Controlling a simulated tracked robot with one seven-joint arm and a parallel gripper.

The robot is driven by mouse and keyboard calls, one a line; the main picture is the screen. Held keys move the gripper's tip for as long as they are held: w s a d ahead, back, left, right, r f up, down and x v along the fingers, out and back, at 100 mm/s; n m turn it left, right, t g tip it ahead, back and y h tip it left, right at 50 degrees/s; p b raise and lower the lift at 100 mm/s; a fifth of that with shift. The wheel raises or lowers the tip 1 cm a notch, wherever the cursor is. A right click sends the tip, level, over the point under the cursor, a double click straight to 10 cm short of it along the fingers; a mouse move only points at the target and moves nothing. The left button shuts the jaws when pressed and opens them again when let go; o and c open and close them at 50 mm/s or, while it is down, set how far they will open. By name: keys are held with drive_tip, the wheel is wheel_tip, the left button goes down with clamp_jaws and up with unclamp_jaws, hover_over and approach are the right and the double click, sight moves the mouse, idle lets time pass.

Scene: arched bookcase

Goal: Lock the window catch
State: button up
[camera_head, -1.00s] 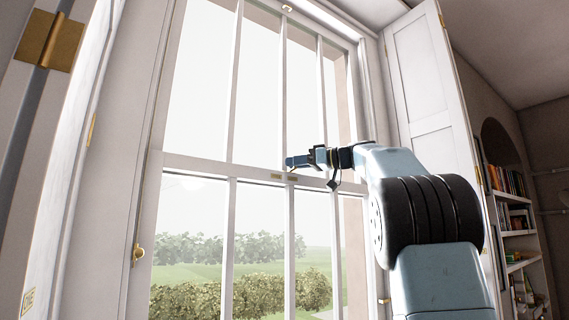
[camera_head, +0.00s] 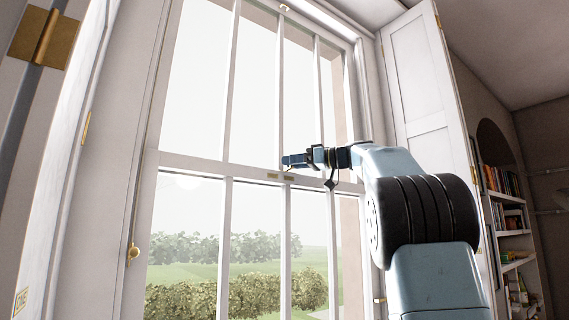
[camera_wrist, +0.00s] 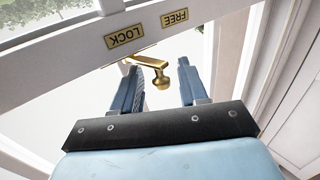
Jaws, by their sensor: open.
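The window catch (camera_wrist: 160,72) is a small brass lever with a round knob, on the white rail of the sash window. In the wrist view, a brass LOCK plate (camera_wrist: 125,37) and a FREE plate (camera_wrist: 175,18) are on the rail beside it, upside down. My gripper (camera_wrist: 160,78) is open, with the knob in the gap between its two blue fingers. The lever arm passes by the tip of the left finger. Whether either finger touches the catch I cannot tell. In the head view, my gripper (camera_head: 287,161) is at the rail, just above the plates, and largely hides the catch.
Tall window panes (camera_head: 210,90) with white bars surround the rail. An open white shutter (camera_head: 425,90) stands to the right, with a bookcase (camera_head: 505,215) beyond it. A brass knob (camera_head: 133,252) is on the left frame.

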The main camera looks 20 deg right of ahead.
drive_tip(key=v, duration=1.3)
drive_tip(key=shift+s, duration=0.15)
drive_tip(key=shift+d, duration=0.1)
drive_tip(key=shift+c, duration=0.3)
drive_tip(key=s+a+m+t+h, duration=0.4)
drive_tip(key=a+m+t+h, duration=0.1)
drive_tip(key=h, duration=0.2)
drive_tip(key=x, duration=0.9)
drive_tip(key=r+x, duration=0.1)
drive_tip(key=x, duration=0.4)
drive_tip(key=shift+a+r, duration=0.1)
drive_tip(key=shift+a, duration=0.05)
clamp_jaws()
